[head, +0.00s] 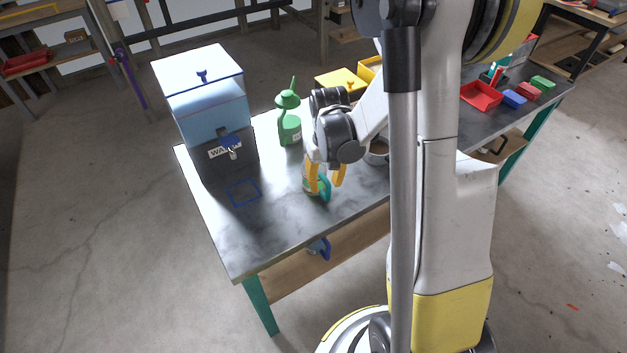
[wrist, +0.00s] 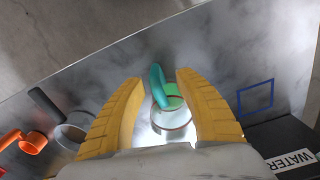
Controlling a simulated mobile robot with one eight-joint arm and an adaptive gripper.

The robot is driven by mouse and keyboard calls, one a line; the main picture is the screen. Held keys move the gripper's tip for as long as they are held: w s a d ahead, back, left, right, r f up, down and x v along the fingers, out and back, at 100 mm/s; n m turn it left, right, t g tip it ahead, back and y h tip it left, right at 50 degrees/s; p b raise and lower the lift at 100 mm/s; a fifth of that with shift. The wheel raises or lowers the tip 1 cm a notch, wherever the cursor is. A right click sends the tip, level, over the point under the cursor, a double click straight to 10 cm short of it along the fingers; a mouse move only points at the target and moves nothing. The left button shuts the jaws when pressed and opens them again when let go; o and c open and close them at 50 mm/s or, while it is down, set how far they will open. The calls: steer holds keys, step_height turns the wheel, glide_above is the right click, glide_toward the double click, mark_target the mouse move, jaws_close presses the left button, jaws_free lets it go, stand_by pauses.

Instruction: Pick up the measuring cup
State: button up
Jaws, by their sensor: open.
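The measuring cup (head: 308,187), clear with a teal-green handle, stands on the grey worktable. In the wrist view the cup (wrist: 172,122) shows from above, with green inside its rim and its handle (wrist: 157,84) pointing away from my wrist. My gripper (head: 325,186) is open, its yellow fingers pointing down at the cup. In the wrist view the fingers (wrist: 159,78) lie on either side of the cup and handle, with visible gaps. The head view partly hides the cup behind a finger.
A water dispenser (head: 203,95) with a blue tap stands left, near a blue square outline (head: 243,192) on the table. A green spouted can (head: 289,120) stands behind. In the wrist view, a grey cup (wrist: 75,132) and orange cup (wrist: 33,143) are at left.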

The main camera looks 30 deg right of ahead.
mark_target(328, 196)
steer(key=f+b, duration=0.1)
steer(key=f, duration=0.1)
steer(key=f+b, duration=0.1)
steer(key=f, duration=0.1)
steer(key=f+b, duration=0.1)
steer(key=shift+s+d+f, duration=0.3)
steer(key=shift+d+f, duration=0.05)
steer(key=shift+f, duration=0.05)
steer(key=shift+r, duration=0.1)
jaws_close()
